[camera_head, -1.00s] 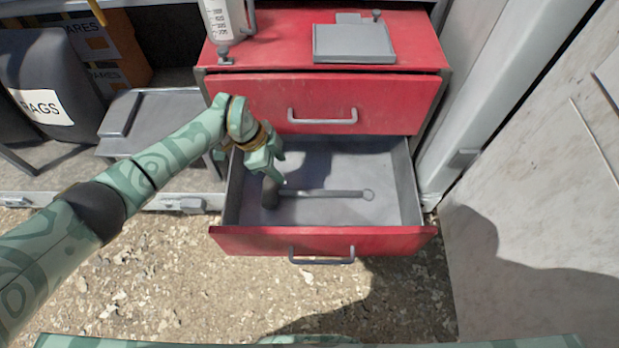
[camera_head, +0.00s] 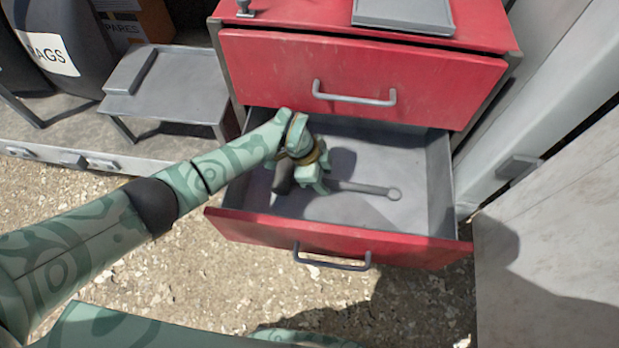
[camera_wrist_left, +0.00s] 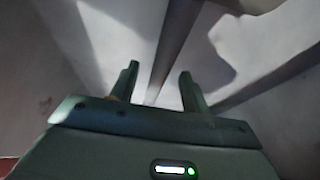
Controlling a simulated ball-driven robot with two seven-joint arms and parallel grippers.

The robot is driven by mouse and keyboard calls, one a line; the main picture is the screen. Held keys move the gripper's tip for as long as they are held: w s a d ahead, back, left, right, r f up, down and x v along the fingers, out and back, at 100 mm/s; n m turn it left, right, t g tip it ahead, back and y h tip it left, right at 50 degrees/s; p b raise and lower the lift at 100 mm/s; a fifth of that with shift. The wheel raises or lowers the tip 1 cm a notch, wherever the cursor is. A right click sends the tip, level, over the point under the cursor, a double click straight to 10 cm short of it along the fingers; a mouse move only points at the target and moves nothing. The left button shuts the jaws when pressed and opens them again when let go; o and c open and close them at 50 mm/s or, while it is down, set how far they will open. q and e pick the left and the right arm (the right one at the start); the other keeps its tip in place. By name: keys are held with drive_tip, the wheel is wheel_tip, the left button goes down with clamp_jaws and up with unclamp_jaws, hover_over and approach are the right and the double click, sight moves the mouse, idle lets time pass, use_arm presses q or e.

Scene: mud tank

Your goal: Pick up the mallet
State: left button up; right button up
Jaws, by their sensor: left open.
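The mallet (camera_head: 362,188) lies in the open lower drawer (camera_head: 440,185) of a red cabinet, its dark head to the left and its thin handle with a ring end to the right. My left gripper (camera_head: 319,186) is inside the drawer, over the handle close to the head, and hides part of the mallet. In the left wrist view the jaws (camera_wrist_left: 160,88) are open, and the grey handle (camera_wrist_left: 174,45) runs between the two fingers in the picture. I cannot tell whether they touch it. My right gripper is not in view.
The shut upper drawer (camera_head: 420,75) with its handle sits just above the open one. The open drawer's walls surround my gripper. A grey stool (camera_head: 175,90) stands left, and a pale panel (camera_head: 560,230) is close on the right. The drawer's right part is clear.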

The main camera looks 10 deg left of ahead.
use_arm(q)
drive_tip(key=shift+b+x, duration=0.3)
drive_tip(key=shift+x, duration=0.7)
drive_tip(key=shift+w+a+r, duration=0.1)
drive_tip(key=shift+r, duration=0.05)
clamp_jaws()
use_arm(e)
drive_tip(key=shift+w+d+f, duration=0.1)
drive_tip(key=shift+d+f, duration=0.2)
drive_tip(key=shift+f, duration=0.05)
use_arm(q)
drive_tip(key=shift+r, duration=0.15)
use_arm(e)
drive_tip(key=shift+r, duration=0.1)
